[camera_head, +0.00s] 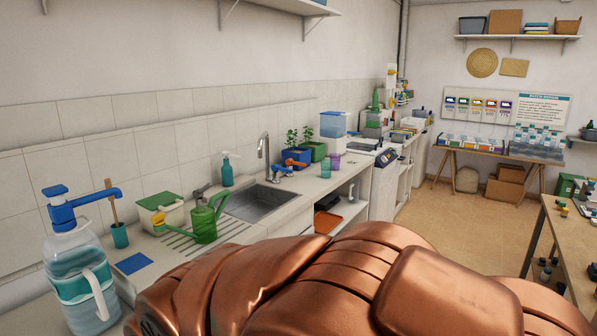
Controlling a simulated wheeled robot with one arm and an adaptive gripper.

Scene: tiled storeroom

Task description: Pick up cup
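Two small cups stand on the counter beyond the sink: a teal cup (326,168) and a purple cup (335,161) close behind it to the right. A third teal cup-like holder (120,236) stands at the near left with a wooden-handled tool upright in it. The frame does not show which of these the task means. My gripper is not in view. My copper-coloured arm fills the lower middle and right, and hides part of the counter front and floor.
The counter holds a large pump bottle (81,280), a green watering can (207,220), a sink (257,201) with a tall faucet (264,155), and potted plants. A work table (566,240) stands at right. Tiled floor (440,218) is open between them.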

